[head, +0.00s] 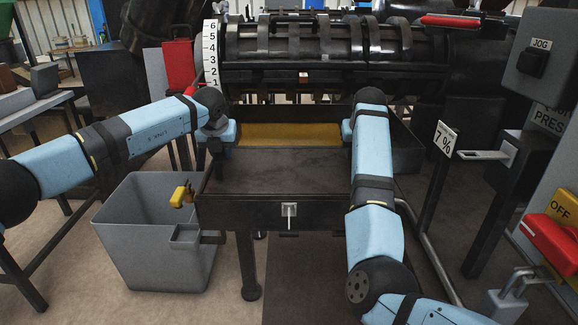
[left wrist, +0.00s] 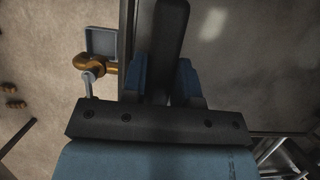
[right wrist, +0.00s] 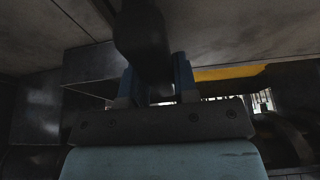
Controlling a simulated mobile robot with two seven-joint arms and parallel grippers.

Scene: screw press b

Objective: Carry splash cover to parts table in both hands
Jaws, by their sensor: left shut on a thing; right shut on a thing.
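The splash cover appears to be the wide dark panel (head: 280,170) lying level over the front of a dark trough; I cannot tell whether it touches the trough. My left gripper (head: 222,131) is at its far left corner, and my right gripper (head: 348,130) at its far right side. In the left wrist view my left gripper (left wrist: 168,80) is shut on a dark bar (left wrist: 168,45). In the right wrist view my right gripper (right wrist: 155,82) is shut on a dark bar (right wrist: 143,45). The bars seem to be the cover's handles; their joins are hidden.
A yellow strip (head: 290,135) shows behind the panel, below the ribbed press drum (head: 310,45). A grey bin (head: 150,230) stands at the trough's left, beside a brass valve (head: 180,195). Tables stand at far left. A control post (head: 515,150) stands close on the right.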

